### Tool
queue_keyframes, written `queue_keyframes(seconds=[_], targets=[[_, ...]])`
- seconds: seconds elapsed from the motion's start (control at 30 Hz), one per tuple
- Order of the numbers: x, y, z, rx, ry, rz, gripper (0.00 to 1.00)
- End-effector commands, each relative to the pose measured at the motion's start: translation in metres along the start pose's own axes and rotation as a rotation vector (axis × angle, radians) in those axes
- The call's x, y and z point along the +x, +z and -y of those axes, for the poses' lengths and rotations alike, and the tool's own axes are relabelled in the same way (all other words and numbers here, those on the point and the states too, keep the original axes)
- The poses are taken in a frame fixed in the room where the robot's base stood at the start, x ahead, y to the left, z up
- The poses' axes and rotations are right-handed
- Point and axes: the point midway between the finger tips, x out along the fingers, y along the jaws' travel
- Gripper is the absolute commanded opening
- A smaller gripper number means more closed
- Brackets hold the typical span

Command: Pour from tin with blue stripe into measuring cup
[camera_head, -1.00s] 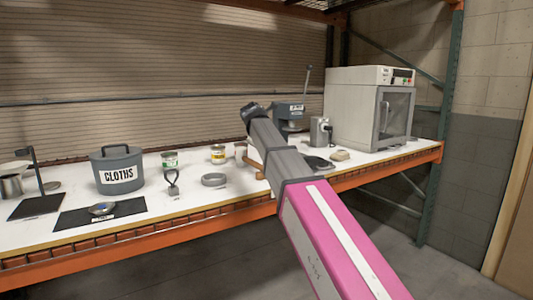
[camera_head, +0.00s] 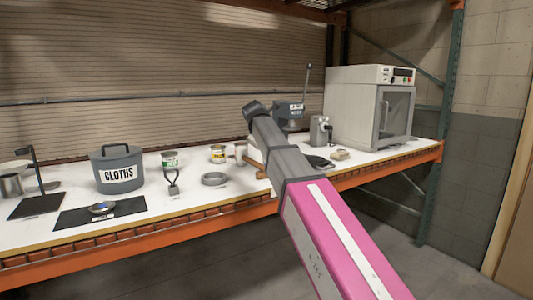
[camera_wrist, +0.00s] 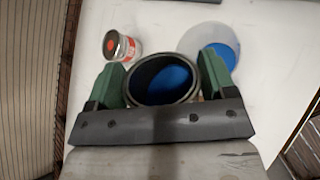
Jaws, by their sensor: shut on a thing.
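My gripper (camera_wrist: 163,76) has its green fingers on either side of an open tin (camera_wrist: 133,97) in the wrist view and is shut on it. Blue paint (camera_wrist: 173,79) shows inside the tin; its outer side and stripe are hidden. Just beyond the tin to the upper right is a pale round vessel (camera_wrist: 190,43) with blue in it, which looks like the measuring cup. I cannot tell whether the tin touches it. In the head view my arm hides the gripper and the held tin.
A red-labelled tin (camera_wrist: 118,46) stands close at the upper left in the wrist view. On the bench are a green-labelled tin (camera_head: 169,160), a yellow-labelled tin (camera_head: 218,154), a grey ring (camera_head: 214,179) and a cloths bin (camera_head: 119,170). A white cabinet (camera_head: 352,104) stands right.

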Motion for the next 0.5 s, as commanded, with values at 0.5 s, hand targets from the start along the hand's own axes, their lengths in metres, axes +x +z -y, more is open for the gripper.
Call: queue_keyframes(seconds=[0.5], targets=[[0.0022,-0.0003,0.0016,0.019,0.0,-0.024,0.45]])
